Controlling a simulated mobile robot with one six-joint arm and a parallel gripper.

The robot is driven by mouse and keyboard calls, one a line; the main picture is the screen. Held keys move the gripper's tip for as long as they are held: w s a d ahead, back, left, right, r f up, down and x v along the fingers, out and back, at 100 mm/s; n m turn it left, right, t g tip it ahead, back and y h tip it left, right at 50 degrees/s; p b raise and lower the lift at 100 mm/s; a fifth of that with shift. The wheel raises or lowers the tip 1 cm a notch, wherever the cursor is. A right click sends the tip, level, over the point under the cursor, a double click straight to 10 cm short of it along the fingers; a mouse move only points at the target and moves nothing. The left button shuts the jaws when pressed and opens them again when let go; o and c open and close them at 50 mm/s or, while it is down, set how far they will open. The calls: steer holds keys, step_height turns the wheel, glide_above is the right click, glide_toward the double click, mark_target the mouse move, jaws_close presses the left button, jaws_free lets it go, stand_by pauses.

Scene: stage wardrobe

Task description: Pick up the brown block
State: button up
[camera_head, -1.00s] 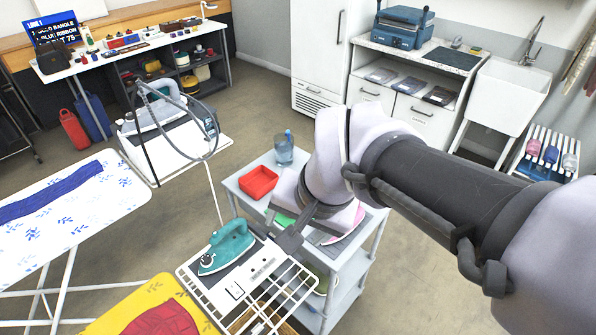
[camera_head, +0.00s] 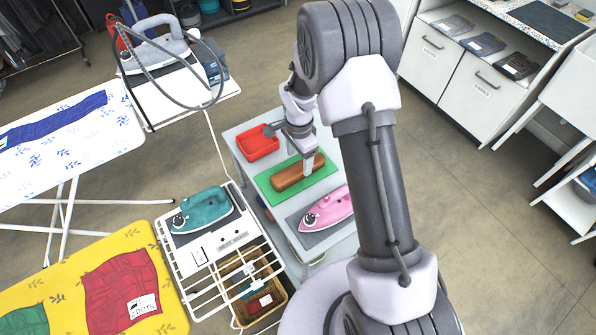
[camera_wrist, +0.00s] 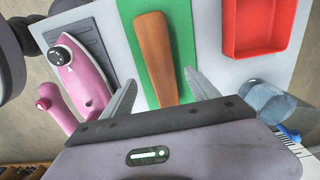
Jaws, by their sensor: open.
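The brown block (camera_head: 292,176) is long with rounded edges and lies on a green mat (camera_head: 268,187) on the grey cart top. It also shows in the wrist view (camera_wrist: 157,55), lengthwise toward my gripper. My gripper (camera_head: 289,150) is open and empty above the mat at the block. In the wrist view its two fingers (camera_wrist: 160,76) spread on either side of the block's near end. In the head view one finger hides a little of the block. I cannot tell how high the fingertips are above the mat.
A pink iron (camera_head: 327,209) on a dark pad and a red tray (camera_head: 256,146) flank the mat. A clear blue cup (camera_wrist: 268,104) stands near the tray. A teal iron (camera_head: 203,208) rests on a white rack beside the cart.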

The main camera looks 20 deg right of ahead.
mark_target(298, 168)
step_height(298, 168, down, 6)
steer(key=shift+w+a+f+b, duration=0.1)
steer(key=shift+w+b, duration=0.05)
steer(key=shift+b, duration=0.7)
jaws_close()
